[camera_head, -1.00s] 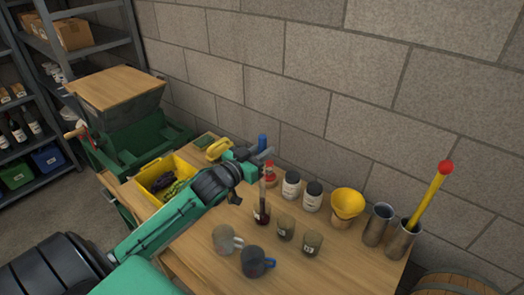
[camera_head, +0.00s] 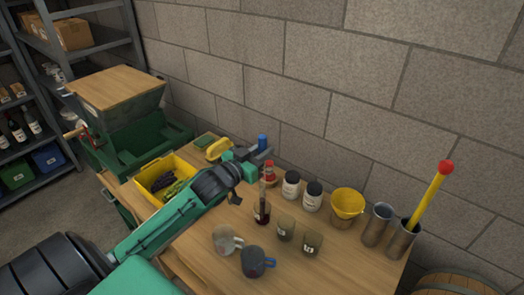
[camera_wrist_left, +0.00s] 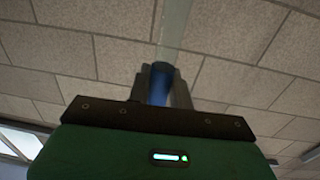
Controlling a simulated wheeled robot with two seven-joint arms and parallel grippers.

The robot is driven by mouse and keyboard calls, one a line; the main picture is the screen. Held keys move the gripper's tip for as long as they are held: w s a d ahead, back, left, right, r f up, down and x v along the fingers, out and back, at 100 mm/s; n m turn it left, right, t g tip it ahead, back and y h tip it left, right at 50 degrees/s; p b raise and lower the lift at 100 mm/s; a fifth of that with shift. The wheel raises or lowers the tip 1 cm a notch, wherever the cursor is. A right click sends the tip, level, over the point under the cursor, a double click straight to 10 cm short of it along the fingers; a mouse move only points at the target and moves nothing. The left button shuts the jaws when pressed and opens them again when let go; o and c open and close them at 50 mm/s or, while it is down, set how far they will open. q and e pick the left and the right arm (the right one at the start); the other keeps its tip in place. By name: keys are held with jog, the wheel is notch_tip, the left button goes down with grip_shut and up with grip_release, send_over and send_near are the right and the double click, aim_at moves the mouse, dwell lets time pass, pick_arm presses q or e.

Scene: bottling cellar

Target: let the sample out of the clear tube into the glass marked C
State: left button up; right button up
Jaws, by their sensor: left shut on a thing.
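My left gripper (camera_head: 254,153) is shut on the blue top (camera_head: 262,142) of the clear tube, above the back of the table. In the left wrist view the dark fingers (camera_wrist_left: 162,85) close around this blue part (camera_wrist_left: 159,84), and the clear tube (camera_wrist_left: 176,25) runs on from it. In the head view the tube (camera_head: 263,185) hangs about upright. Its lower end is at the leftmost of three small glasses (camera_head: 262,218), where dark red shows; I cannot tell whether this is in the tube or the glass. The middle glass (camera_head: 286,229) and right glass (camera_head: 312,244) look empty. Their marks are too small to read.
Behind are a red-topped bottle (camera_head: 269,170), two dark-lidded jars (camera_head: 291,184), a yellow funnel (camera_head: 347,203) and metal cylinders (camera_head: 377,224). A yellow crate (camera_head: 160,178) stands left.

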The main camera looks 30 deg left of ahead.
dwell(0.4)
pick_arm(q)
notch_tip(320, 180, up, 12)
jog(key=p, duration=1.2)
jog(key=shift+r, duration=0.2)
jog(key=shift+f, duration=0.15)
